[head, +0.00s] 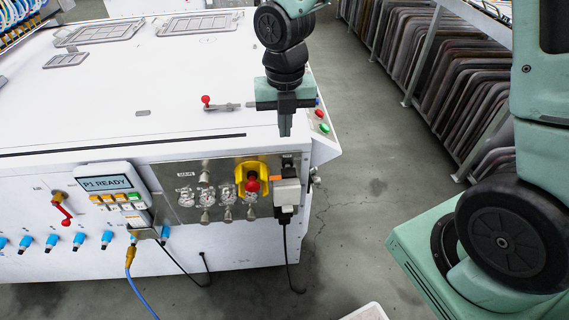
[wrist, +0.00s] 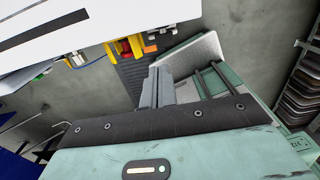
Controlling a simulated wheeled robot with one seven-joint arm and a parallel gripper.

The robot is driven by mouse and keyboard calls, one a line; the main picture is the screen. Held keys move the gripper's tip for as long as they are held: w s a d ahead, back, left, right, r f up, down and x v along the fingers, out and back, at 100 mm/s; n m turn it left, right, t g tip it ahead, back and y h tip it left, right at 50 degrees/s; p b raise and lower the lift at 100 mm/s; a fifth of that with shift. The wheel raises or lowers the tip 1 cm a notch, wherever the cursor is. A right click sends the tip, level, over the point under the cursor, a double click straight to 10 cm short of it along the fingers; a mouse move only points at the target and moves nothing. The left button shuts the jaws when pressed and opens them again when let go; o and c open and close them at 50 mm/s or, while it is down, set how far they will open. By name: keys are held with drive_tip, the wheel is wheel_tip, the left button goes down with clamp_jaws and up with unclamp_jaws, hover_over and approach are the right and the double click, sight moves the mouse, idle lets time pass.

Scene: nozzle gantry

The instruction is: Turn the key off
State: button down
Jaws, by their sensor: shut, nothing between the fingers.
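My gripper (head: 285,130) points straight down above the right front edge of the white machine (head: 180,140). Its fingers are shut with nothing between them, also in the wrist view (wrist: 155,90). Below it, on the front face, is a metal control panel (head: 218,212) with several small round metal switches (head: 205,196). A yellow guard with a red knob (head: 252,184) is at the panel's right part. An orange piece (head: 276,178) lies between it and a grey plug box (head: 287,192). I cannot tell which small part is the key. The gripper touches none of them.
A display box (head: 106,184) reads "P1 READY" on the front face, with a red lever (head: 63,210) to its left. A small red-knobbed lever (head: 215,105) lies on the top. Cables hang to the floor. A rack of screens (head: 425,70) stands right; floor between is clear.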

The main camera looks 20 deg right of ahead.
sight(282, 173)
wheel_tip(282, 173, down, 12)
drive_tip(key=shift+b, duration=0.35)
drive_tip(key=shift+w+a+g+h+p, duration=0.1)
drive_tip(key=shift+a+g+h+p, duration=0.25)
drive_tip(key=shift+h+p, duration=0.5)
idle(0.4)
drive_tip(key=shift+a+f+h, duration=0.1)
drive_tip(key=shift+a+h, duration=0.1)
drive_tip(key=shift+h, duration=0.45)
drive_tip(key=h, duration=0.1)
drive_tip(key=p, duration=0.1)
drive_tip(key=g+h+p, duration=0.1)
drive_tip(key=shift+w+a+f+h, duration=0.15)
drive_tip(key=shift+a+f+h, duration=0.15)
drive_tip(key=shift+w+a+f+g+h+p, duration=0.1)
drive_tip(key=shift+f+g+h+p, duration=0.15)
drive_tip(key=shift+h, duration=0.2)
drive_tip(key=shift+a+f+g+h+p, duration=0.1)
drive_tip(key=shift+h+p, duration=0.2)
drive_tip(key=shift+h, duration=0.15)
drive_tip(key=shift+f, duration=0.15)
drive_tip(key=shift+a+f, duration=0.15)
drive_tip(key=shift+f, duration=0.1)
drive_tip(key=shift+p, duration=0.3)
